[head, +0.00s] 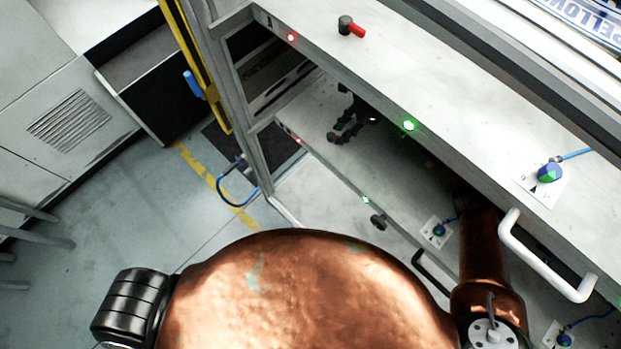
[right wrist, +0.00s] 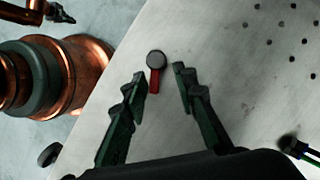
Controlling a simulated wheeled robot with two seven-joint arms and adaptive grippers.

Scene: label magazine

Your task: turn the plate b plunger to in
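A plunger with a round dark knob and red lever (right wrist: 155,62) stands on a pale metal plate (right wrist: 225,105) in the right wrist view. My right gripper (right wrist: 157,76) is open, one fingertip on either side of the lever, with gaps on both sides. In the head view my right gripper (head: 350,118) reaches over the lower plate (head: 310,110), beneath the upper one; this plunger is not clear there. Plate letters are not readable. A small dark jointed end (right wrist: 60,13), perhaps my left gripper, shows in the right wrist view; its fingers cannot be made out.
The upper plate (head: 470,105) overhangs the lower one and carries a similar red-levered plunger (head: 350,27), a blue-green knob (head: 549,172) and a white handle (head: 545,258). Red and green lamps line both front edges. A dark knob (head: 378,222) sticks out below. Open floor lies left.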

